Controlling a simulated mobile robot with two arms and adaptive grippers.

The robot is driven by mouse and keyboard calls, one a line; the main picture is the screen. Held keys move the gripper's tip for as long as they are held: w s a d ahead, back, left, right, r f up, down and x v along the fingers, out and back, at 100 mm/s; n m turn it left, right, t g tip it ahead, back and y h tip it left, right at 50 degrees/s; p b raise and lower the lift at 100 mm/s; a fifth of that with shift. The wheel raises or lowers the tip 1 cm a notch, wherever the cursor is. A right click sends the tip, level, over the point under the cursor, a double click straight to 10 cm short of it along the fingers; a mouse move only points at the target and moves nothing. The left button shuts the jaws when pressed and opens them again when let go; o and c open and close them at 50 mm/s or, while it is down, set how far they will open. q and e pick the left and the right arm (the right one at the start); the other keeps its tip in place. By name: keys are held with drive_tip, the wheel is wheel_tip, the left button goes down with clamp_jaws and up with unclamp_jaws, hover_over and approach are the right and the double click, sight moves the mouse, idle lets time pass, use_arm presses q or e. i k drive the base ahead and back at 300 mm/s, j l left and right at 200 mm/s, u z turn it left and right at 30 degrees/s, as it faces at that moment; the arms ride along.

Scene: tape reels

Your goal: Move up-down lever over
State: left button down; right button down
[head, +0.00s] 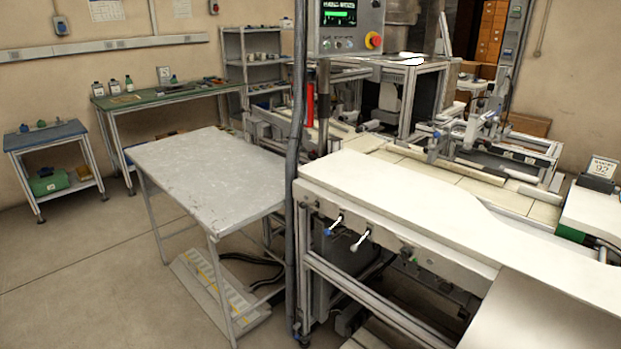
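A lever with a blue tip (329,231) sticks out from the front side of the white machine table (420,213). Just right of it is a lever with a white tip (356,245). A smaller dark fitting with a green tip (414,259) sits further right along the same side. Any labels are too small to read, so I cannot tell which lever is the up-down one. Both the blue-tipped and white-tipped levers slant down to the left from their mounts. Neither of my grippers is in view.
A grey metal table (205,168) stands left of the machine, with open floor (95,270) beyond it. A dark vertical post (294,150) rises between them. A control panel (345,28) with a red button hangs above. A green-topped bench (165,95) stands along the wall.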

sight(303, 204)
drive_tip(key=i+j, duration=0.15)
drive_tip(key=j, duration=0.15)
drive_tip(key=i+j, duration=0.2)
drive_tip(key=j, duration=0.15)
drive_tip(key=i+j+z, duration=0.1)
drive_tip(key=j, duration=0.2)
drive_tip(key=i+j, duration=0.2)
drive_tip(key=j, duration=0.15)
